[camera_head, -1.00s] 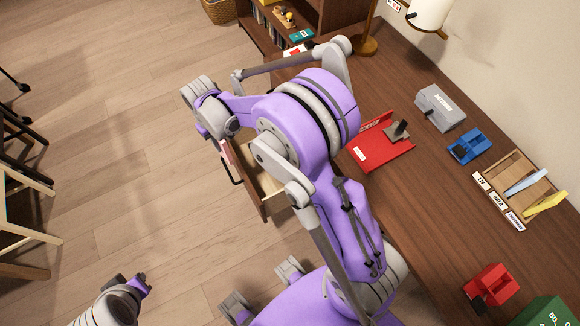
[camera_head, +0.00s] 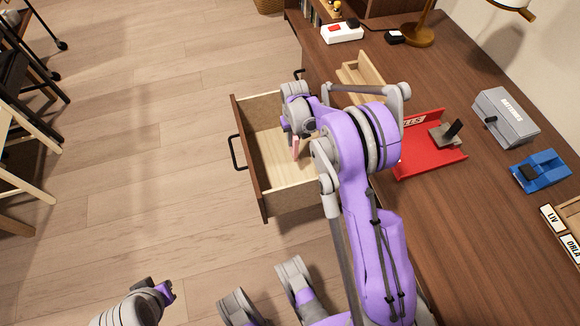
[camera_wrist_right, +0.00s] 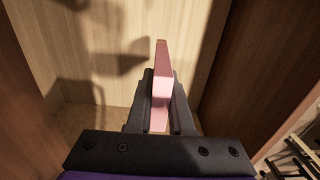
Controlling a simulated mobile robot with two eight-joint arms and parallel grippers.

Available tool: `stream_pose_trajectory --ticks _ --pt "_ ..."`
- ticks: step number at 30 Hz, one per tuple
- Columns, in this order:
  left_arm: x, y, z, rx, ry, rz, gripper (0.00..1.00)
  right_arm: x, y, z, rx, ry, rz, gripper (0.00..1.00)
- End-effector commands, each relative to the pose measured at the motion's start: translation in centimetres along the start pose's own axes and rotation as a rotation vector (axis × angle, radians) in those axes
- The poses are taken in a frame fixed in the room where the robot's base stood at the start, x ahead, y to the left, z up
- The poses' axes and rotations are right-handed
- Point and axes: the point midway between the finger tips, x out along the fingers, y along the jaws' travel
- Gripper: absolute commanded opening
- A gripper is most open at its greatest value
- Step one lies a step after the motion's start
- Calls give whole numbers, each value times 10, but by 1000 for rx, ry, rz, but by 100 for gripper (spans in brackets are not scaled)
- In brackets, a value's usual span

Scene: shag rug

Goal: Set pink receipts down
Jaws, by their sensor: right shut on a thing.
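The pink receipts (camera_wrist_right: 161,75) are a thin pink stack standing on edge between the fingers of my right gripper (camera_wrist_right: 160,105) in the right wrist view. The gripper is shut on them. In the head view the receipts (camera_head: 295,147) show as a small pink strip below my right gripper (camera_head: 297,135), over the open drawer (camera_head: 242,150). I cannot tell whether they touch the drawer's floor. My left gripper (camera_head: 162,290) is at the lower left over the floor, empty as far as I see; its jaw opening is unclear.
The desk (camera_head: 450,85) holds a red tray (camera_head: 440,160) with a grey stamp-like thing, a grey box (camera_head: 505,115), a blue tool (camera_head: 540,170), a wooden holder (camera_head: 365,75) and a red-and-white object (camera_head: 342,32). Chairs (camera_head: 25,120) stand at far left. The floor between is clear.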

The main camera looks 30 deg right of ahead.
Motion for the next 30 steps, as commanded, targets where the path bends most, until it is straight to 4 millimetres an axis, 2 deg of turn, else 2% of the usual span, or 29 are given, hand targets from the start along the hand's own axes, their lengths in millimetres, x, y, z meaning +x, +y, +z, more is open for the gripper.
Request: stream_pose_trajectory --ticks 1,7,13,19,24,30 --pt "7 0 2 0 -2 0 0 8 3 -2 5 0 1 0" --pt "14 0 3 0 -4 0 0 27 6 -4 10 1 0 0" --pt "24 0 6 0 -7 0 0 64 6 -4 9 0 0 0" --pt "29 0 7 0 -8 0 0 84 6 -4 9 1 0 0" --pt "36 0 9 0 -9 0 0 108 6 -4 9 1 0 0" --pt "35 0 8 0 -9 0 0 109 6 -4 9 1 0 0"
